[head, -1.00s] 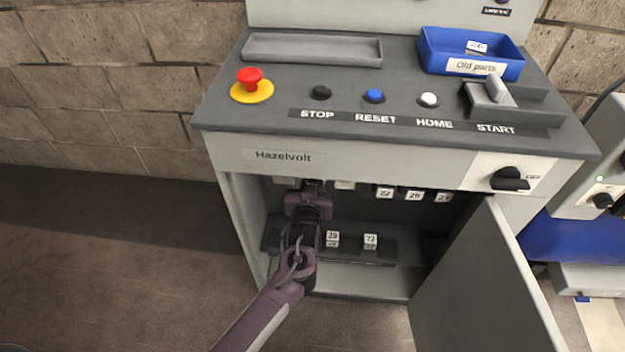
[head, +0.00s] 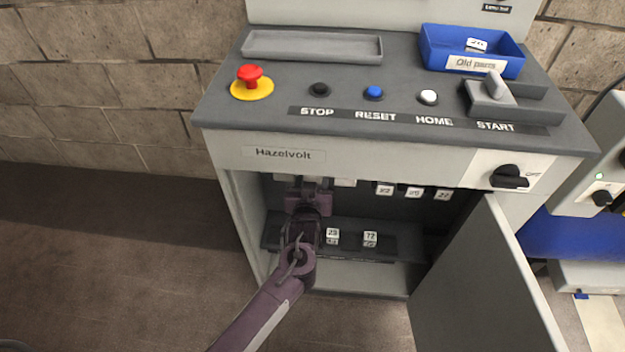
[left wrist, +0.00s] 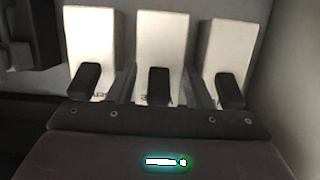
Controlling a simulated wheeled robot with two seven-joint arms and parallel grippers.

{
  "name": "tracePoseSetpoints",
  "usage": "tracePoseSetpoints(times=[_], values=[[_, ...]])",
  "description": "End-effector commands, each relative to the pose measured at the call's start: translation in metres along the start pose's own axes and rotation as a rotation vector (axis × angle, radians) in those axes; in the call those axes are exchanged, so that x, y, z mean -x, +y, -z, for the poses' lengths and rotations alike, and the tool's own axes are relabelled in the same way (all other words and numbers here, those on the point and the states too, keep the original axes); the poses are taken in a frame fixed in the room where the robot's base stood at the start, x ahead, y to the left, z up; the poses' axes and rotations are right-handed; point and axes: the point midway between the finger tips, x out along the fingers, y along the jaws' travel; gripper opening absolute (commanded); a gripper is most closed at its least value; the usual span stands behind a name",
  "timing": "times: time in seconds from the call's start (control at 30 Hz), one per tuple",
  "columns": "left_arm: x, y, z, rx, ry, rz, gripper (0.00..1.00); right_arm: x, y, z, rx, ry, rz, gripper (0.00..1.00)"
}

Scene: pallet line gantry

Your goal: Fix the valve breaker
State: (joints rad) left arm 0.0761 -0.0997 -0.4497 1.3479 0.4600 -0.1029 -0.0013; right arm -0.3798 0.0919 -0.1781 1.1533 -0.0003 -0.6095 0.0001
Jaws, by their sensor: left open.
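The open Hazelvolt cabinet (head: 283,157) holds an upper row of white breakers, and labelled ones (head: 414,192) show at its right. My left gripper (head: 310,184) reaches inside to the left part of this row and hides what is behind it. In the left wrist view three white breakers with black levers stand side by side. The open gripper's dark fingers (left wrist: 158,90) appear either side of the middle breaker (left wrist: 162,38), around its black lever; contact cannot be told. Two spare parts, marked like 29 (head: 333,233) and 72 (head: 370,237), sit on the lower shelf. My right gripper is out of view.
The cabinet door (head: 480,285) hangs open at right. A rotary switch (head: 510,177) sits above it. On top are a blue Old parts bin (head: 471,64) with a labelled part in it, an empty grey tray (head: 312,47), a red emergency button (head: 250,77) and panel buttons.

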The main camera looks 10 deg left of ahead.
Motion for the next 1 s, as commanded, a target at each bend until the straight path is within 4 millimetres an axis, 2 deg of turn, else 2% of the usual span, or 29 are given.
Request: tracePoseSetpoints(times=[0.17, 0.4, 0.5, 1.0], values=[[0.021, 0.0, -0.001, 0.001, -0.003, -0.001, 0.45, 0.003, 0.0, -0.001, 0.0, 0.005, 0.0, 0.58], [0.062, 0.0, -0.001, 0.001, -0.003, -0.001, 0.45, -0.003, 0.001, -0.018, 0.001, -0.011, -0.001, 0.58], [0.072, 0.0, -0.001, -0.001, -0.003, -0.001, 0.45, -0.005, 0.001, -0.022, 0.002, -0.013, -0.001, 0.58], [0.077, 0.0, -0.001, 0.0, -0.001, 0.0, 0.45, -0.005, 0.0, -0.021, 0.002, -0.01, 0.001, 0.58]])
